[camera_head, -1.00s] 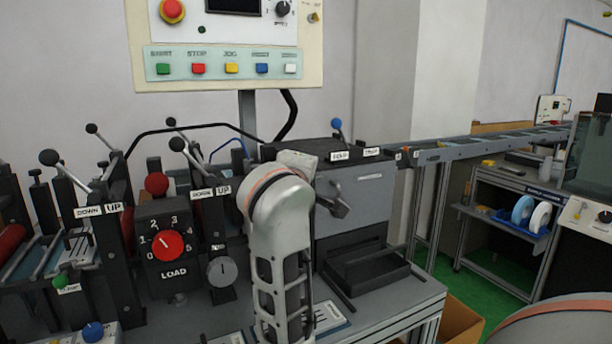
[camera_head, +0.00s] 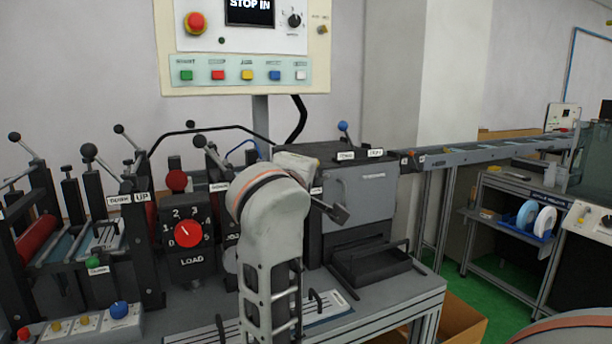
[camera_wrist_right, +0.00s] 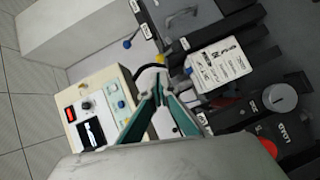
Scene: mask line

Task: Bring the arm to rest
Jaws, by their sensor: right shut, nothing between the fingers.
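My right gripper (camera_wrist_right: 160,84) shows in the right wrist view. Its teal fingers come together at the tips, shut with nothing between them. Behind it lie a control panel (camera_wrist_right: 75,103) and dark machinery. My left gripper is in neither current view.
The control panel (camera_head: 245,75) hangs above the line; its screen (camera_head: 249,12) reads "STOP IN". A load dial box (camera_head: 187,236), levers and a dark box machine (camera_head: 362,200) crowd the bench. A conveyor (camera_head: 480,153) runs off right. Green floor (camera_head: 482,285) shows there.

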